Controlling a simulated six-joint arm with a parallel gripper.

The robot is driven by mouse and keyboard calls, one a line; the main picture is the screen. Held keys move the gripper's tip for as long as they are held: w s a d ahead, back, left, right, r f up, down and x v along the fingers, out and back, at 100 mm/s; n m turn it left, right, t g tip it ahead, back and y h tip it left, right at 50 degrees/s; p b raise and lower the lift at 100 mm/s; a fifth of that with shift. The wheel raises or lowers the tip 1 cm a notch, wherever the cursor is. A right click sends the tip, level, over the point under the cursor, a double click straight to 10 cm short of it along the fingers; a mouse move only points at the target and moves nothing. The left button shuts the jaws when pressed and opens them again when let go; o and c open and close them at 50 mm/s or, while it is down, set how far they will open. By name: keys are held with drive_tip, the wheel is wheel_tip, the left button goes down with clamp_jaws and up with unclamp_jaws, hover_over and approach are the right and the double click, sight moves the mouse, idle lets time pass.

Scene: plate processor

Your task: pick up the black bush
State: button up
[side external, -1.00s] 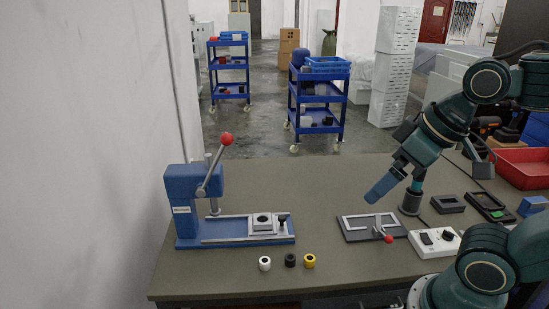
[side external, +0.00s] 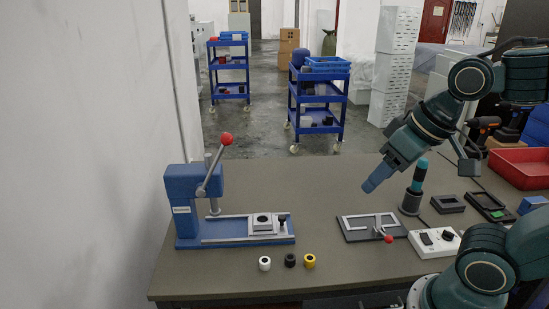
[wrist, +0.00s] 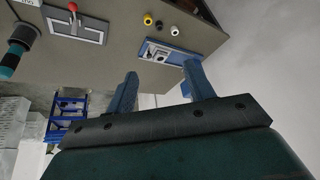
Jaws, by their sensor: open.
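The black bush (side external: 290,260) stands on the table near its front edge, between a white bush (side external: 264,263) and a yellow bush (side external: 309,261). In the wrist view the black bush (wrist: 159,24) also sits between the yellow one (wrist: 148,19) and the white one (wrist: 174,30). My gripper (side external: 370,187) is in the air above the back right of the table, well away from the bushes. In the wrist view its two fingers (wrist: 158,85) are apart with nothing between them.
A blue press (side external: 190,205) with a red-knobbed lever stands at the left. A fixture plate (side external: 352,232) with a red-knobbed clamp, a dark upright holder (side external: 412,200), a white control box (side external: 434,242) and a red bin (side external: 520,168) are at the right. The middle of the table is clear.

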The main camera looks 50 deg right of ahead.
drive_tip(key=w+f+m+g, duration=0.1)
drive_tip(key=w+f+m, duration=0.1)
drive_tip(key=w+m, duration=0.35)
drive_tip(key=m+g, duration=0.4)
drive_tip(key=m, duration=0.9)
hover_over(290, 257)
wheel_tip(290, 257, down, 18)
drive_tip(key=shift+f, duration=0.25)
drive_tip(key=shift+a+n, duration=0.1)
drive_tip(key=shift+n, duration=0.15)
drive_tip(key=shift+f, duration=4.3)
drive_tip(key=shift+f, duration=0.1)
drive_tip(key=shift+f, duration=2.45)
drive_tip(key=shift+c, duration=0.2)
